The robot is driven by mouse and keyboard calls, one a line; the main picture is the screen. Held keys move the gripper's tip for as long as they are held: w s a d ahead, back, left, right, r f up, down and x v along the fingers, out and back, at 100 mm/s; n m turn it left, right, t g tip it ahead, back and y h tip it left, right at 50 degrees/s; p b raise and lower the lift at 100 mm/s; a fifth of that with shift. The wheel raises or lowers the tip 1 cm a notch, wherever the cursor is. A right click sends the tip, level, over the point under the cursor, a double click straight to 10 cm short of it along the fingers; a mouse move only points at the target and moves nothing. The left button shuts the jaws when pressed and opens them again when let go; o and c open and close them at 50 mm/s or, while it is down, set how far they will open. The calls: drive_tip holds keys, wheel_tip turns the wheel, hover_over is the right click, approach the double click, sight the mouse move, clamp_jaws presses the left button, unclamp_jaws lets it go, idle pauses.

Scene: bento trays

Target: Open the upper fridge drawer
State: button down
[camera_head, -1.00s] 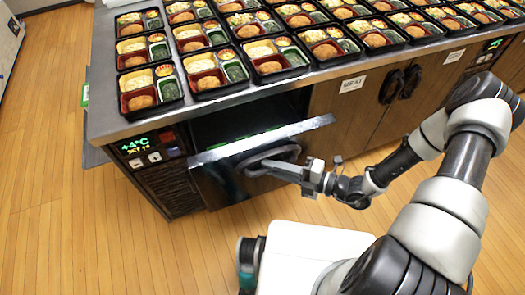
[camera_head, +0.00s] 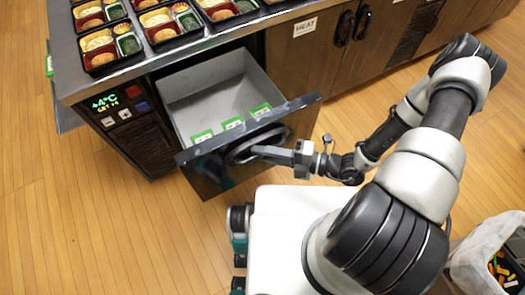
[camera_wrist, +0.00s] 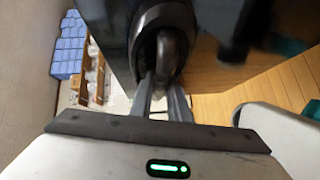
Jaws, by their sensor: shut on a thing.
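The upper fridge drawer (camera_head: 207,88) stands pulled well out of the counter in the head view, its grey inside showing. Its dark front panel (camera_head: 304,118) carries a black curved handle (camera_head: 243,146). My gripper (camera_head: 268,152) is shut on the handle. In the wrist view the fingers (camera_wrist: 163,92) close around the dark handle (camera_wrist: 166,55). Several green-and-white items (camera_head: 233,123) lie along the front of the drawer's inside. What lies below the drawer is hidden by its front.
Black bento trays (camera_head: 101,58) cover the steel counter top. A +4°C display panel (camera_head: 105,102) is left of the drawer. A bin with a white liner (camera_head: 482,262) stands at the lower right. Wooden floor (camera_head: 80,215) is clear at left. Blue items (camera_wrist: 68,48) show in the wrist view.

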drive_tip(key=shift+s+d, duration=0.15)
drive_tip(key=shift+s, duration=0.1)
drive_tip(key=c, duration=2)
unclamp_jaws()
drive_tip(key=shift+d, duration=0.1)
drive_tip(key=v, duration=1.7)
drive_tip(key=shift+d, duration=0.1)
